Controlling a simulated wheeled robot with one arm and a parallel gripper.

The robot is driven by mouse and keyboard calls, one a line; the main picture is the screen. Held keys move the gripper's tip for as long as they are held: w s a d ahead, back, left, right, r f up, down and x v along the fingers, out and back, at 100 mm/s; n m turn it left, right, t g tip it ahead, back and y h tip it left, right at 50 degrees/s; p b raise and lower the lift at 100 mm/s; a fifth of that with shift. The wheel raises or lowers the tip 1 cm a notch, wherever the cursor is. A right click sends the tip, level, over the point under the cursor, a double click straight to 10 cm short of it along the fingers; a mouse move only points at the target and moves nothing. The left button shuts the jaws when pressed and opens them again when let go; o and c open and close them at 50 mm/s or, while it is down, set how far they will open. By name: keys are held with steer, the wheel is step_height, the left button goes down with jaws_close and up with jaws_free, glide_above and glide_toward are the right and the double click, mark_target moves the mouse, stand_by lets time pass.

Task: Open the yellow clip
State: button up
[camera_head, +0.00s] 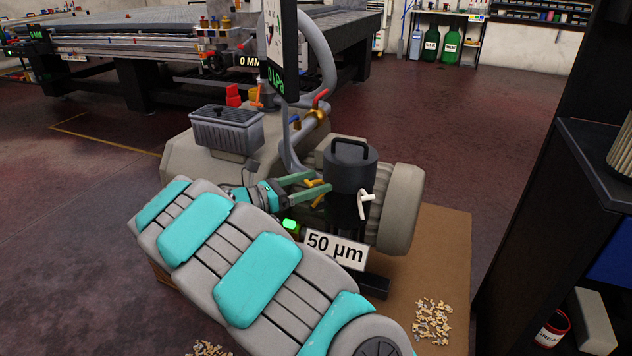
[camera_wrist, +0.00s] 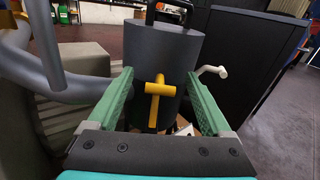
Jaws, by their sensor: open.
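The yellow clip (camera_wrist: 158,90) is a T-shaped handle on the near side of a dark grey canister (camera_wrist: 160,50). Its bar lies across the top and its stem hangs down against the canister wall. My gripper (camera_wrist: 160,76) is open, with one green finger on each side of the clip and a gap to it on both sides. In the head view, the clip (camera_head: 318,184) is partly hidden by my gripper (camera_head: 320,182) at the left of the canister (camera_head: 350,168). A white clip (camera_head: 365,201) is on the canister's right side, also in the wrist view (camera_wrist: 212,71).
A grey pipe (camera_wrist: 50,65) rises close on the left, beside a beige pump body (camera_head: 190,160). A motor housing (camera_head: 400,205) stands right of the canister. A "50 µm" sign (camera_head: 335,249) is below. A dark cabinet (camera_head: 570,220) stands farther right.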

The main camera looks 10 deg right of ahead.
steer(key=shift+w+d, duration=0.15)
steer(key=shift+d, duration=0.25)
steer(key=shift+c, duration=0.2)
jaws_close()
stand_by(0.3)
